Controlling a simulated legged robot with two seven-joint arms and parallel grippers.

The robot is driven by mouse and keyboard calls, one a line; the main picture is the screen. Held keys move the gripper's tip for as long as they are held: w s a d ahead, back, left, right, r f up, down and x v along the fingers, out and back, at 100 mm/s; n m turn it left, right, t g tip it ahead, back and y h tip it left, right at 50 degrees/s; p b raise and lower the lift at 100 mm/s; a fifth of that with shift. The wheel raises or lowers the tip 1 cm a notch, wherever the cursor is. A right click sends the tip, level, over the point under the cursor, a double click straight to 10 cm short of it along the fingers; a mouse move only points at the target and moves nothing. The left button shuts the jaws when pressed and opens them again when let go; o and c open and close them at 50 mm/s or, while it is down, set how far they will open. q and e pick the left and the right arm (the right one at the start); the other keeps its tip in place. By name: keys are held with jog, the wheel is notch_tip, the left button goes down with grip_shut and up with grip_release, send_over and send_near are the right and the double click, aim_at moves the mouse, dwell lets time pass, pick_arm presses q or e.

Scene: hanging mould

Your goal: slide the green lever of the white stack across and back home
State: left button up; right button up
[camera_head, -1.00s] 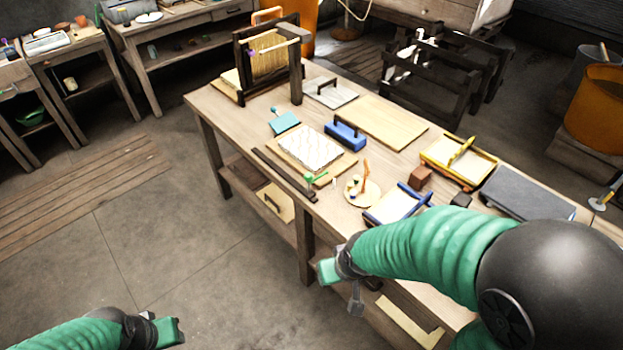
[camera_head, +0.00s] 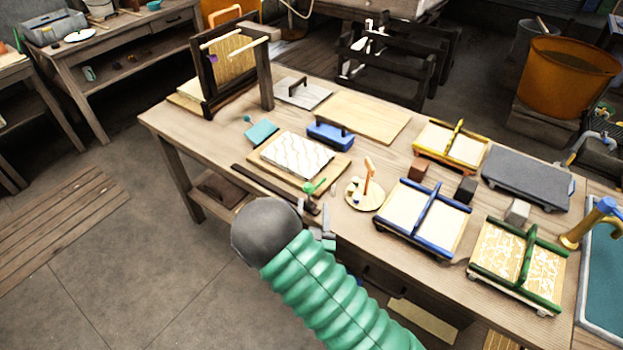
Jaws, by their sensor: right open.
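The white stack (camera_head: 297,153), with thin wavy lines on its top, lies on a wooden board (camera_head: 337,174) on the workbench. The small green lever (camera_head: 315,187) sits at the board's near right corner, beside the stack. My right gripper (camera_head: 328,236) is at the bench's front edge, just below the lever in the picture and apart from it. It is open with nothing seen in it, and its fingers partly show behind my green arm. My left gripper is out of view.
A dark bar (camera_head: 268,186) lies along the bench's front edge. A round palette (camera_head: 364,194) with an orange upright piece stands right of the lever. Trays with blue (camera_head: 410,247), yellow (camera_head: 452,165) and green (camera_head: 487,279) frames stand further right. A blue block (camera_head: 330,135) lies behind the stack.

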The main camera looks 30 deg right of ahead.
aim_at(304, 190)
jog(key=w, duration=0.2)
jog(key=w+d, duration=0.1)
jog(key=w, duration=0.2)
jog(key=w+d, duration=0.1)
jog(key=w, duration=0.1)
jog(key=shift+w+r, duration=0.25)
jog(key=shift+r, duration=0.15)
jog(key=d, duration=0.1)
jog(key=w+d, duration=0.2)
jog(key=shift+f, duration=0.3)
jog(key=shift+d+f, duration=0.1)
jog(key=shift+d, duration=0.1)
jog(key=shift+a+r, duration=0.25)
jog(key=shift+a, duration=0.4)
jog(key=c, duration=1)
jog(key=shift+s+d, duration=0.1)
jog(key=shift+d, duration=0.1)
grip_shut()
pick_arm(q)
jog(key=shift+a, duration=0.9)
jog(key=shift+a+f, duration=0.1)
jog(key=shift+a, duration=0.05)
